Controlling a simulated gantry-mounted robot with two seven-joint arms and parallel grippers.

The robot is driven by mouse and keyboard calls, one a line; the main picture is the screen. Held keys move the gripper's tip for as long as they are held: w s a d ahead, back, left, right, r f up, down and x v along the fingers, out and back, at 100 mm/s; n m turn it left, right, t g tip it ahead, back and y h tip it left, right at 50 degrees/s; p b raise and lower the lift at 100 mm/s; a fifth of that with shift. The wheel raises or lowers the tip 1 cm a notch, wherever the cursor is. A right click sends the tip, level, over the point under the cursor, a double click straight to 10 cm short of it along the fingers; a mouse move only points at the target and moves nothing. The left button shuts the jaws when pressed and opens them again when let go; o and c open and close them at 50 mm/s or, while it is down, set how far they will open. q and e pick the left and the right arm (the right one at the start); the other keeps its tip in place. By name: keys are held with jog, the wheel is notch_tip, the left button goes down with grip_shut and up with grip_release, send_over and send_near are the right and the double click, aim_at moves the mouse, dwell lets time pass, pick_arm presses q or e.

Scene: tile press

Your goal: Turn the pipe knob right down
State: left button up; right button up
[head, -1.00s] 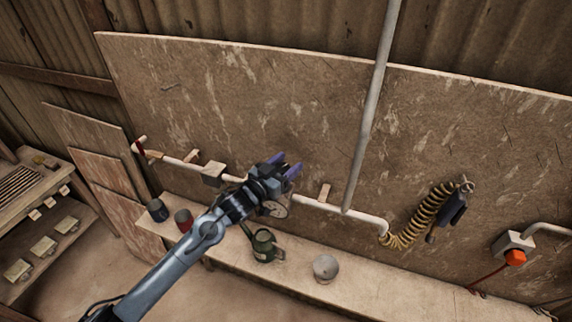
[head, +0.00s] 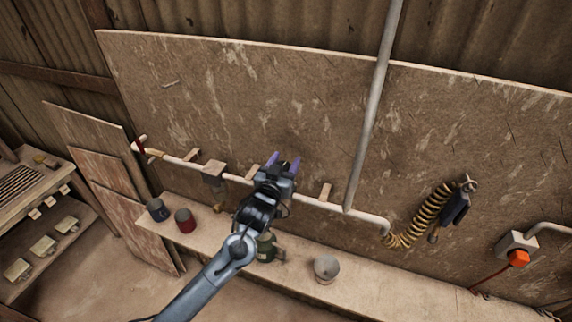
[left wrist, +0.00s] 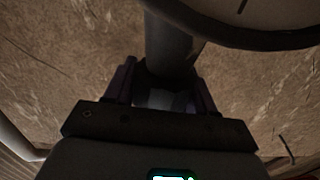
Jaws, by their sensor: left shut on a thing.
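My left gripper (head: 283,164) is at the wall pipe (head: 325,206), in the middle of the board, with its two purple fingers spread around something. The left wrist view shows the fingers (left wrist: 162,95) on either side of a grey faceted piece (left wrist: 165,99), which I take to be the pipe knob. It sits at the end of a dark round stem (left wrist: 170,50). A round gauge face (left wrist: 250,10) shows beyond the stem. In the head view the knob and gauge are hidden behind my gripper. My right gripper is not in view.
A bench (head: 355,283) below the pipe holds a blue cup (head: 158,209), a red cup (head: 185,220), a green can (head: 266,248) and a grey bowl (head: 326,267). A coiled yellow hose (head: 420,217) hangs to the right. A vertical pipe (head: 372,110) rises nearby.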

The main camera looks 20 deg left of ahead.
pick_arm(q)
jog(key=shift+a+n+y, duration=0.1)
jog(key=shift+n+y, duration=0.9)
jog(key=shift+y, duration=0.6)
jog(key=o, duration=1)
jog(key=shift+c, duration=0.2)
jog(key=s+d+b, duration=0.2)
jog(key=s, duration=0.8)
jog(key=shift+s, duration=0.3)
